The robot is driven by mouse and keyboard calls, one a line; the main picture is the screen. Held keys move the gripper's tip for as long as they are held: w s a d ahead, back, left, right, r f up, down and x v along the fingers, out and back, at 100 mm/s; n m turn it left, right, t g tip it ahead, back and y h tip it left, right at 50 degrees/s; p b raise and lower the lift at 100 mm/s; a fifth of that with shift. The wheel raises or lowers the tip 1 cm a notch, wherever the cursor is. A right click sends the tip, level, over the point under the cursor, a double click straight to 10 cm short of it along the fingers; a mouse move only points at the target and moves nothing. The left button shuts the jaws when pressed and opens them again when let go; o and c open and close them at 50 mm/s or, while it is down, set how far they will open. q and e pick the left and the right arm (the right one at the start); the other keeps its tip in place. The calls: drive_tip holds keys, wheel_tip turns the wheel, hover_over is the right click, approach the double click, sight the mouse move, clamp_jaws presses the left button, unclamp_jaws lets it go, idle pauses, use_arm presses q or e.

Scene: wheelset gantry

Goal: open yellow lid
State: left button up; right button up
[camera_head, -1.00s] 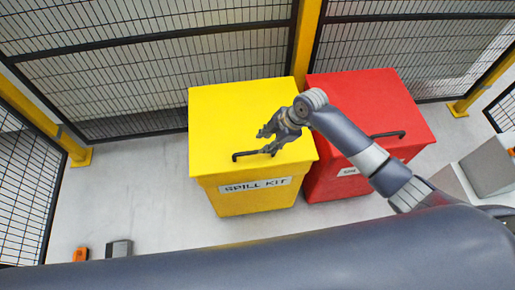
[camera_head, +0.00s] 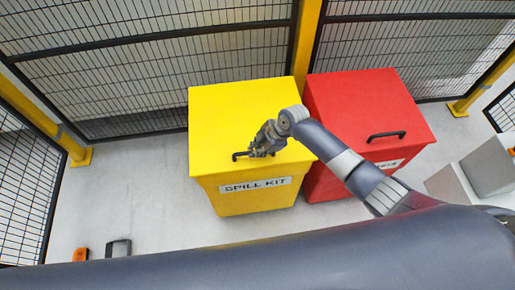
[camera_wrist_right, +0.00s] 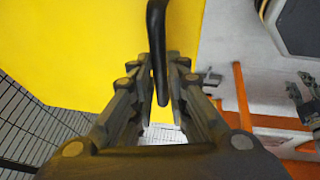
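The yellow lid (camera_head: 225,115) lies flat and closed on the yellow spill kit bin (camera_head: 255,202). It fills the upper left of the right wrist view (camera_wrist_right: 80,45). Its black handle (camera_head: 238,156) is near the lid's front edge. My right gripper (camera_head: 258,152) is at the handle's right part and hides it in the head view. In the right wrist view the handle (camera_wrist_right: 158,50) runs between the two fingers, which look closed on it.
A red bin (camera_head: 365,105) with a black handle (camera_head: 386,136) stands right beside the yellow one. Mesh fencing (camera_head: 150,60) and a yellow post (camera_head: 306,40) are close behind. A grey block (camera_head: 490,165) stands at right.

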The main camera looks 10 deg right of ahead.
drive_tip(key=shift+r, duration=0.1)
clamp_jaws()
use_arm(q)
drive_tip(key=shift+s, duration=0.1)
use_arm(e)
drive_tip(key=w+r+g, duration=0.1)
drive_tip(key=w+r, duration=0.4)
drive_tip(key=r, duration=0.6)
drive_tip(key=w+r+g, duration=0.1)
drive_tip(key=w+r, duration=0.5)
drive_tip(key=r, duration=0.4)
drive_tip(key=shift+r+m+g, duration=0.3)
drive_tip(key=shift+r, duration=0.05)
drive_tip(key=shift+w+d, duration=0.1)
use_arm(q)
drive_tip(key=shift+c, duration=0.6)
